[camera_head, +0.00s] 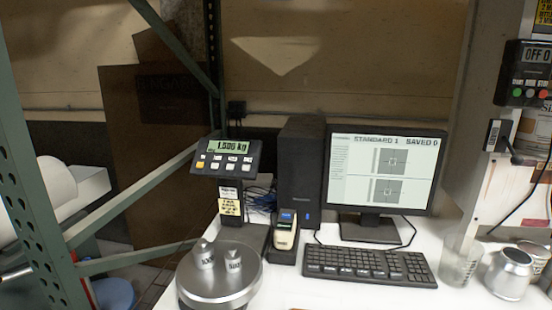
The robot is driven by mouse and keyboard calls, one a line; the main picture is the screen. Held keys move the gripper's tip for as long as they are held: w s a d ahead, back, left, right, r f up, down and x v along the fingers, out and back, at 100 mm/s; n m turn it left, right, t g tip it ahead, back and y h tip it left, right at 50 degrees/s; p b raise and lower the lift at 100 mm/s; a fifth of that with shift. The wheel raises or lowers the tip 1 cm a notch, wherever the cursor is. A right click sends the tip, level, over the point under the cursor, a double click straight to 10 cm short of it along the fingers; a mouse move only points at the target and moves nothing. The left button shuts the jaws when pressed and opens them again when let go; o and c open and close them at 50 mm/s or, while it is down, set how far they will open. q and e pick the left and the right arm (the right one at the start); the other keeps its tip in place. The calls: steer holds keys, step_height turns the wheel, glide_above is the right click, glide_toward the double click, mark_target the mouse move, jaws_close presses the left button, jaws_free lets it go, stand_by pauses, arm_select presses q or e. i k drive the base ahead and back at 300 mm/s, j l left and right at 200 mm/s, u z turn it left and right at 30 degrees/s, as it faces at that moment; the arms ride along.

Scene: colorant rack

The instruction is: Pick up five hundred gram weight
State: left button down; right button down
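Two small silver weights stand upright, side by side, on the round metal pan of the scale (218,288) at the lower left of the centre. The right weight (233,264) carries a blurred dark label that looks like 500. The left weight (204,257) is slightly taller, and its label seems to start with 10. The scale display (229,147) on its post behind the pan reads about 1.500 kg. Neither of my grippers is in view, and nothing touches the weights.
A keyboard (369,265), monitor (385,175), black computer tower (301,170) and small handheld device (285,234) stand right of the scale. A clear cup (461,259) and metal can (508,274) are at the right. A green metal frame (37,217) rises at the left.

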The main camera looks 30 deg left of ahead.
mark_target(233, 258)
steer(key=j+u, duration=0.1)
steer(key=u, duration=0.6)
steer(key=i+j+u, duration=0.1)
steer(key=u, duration=0.3)
steer(key=z, duration=1.85)
steer(key=u, duration=1.85)
steer(key=j, duration=0.1)
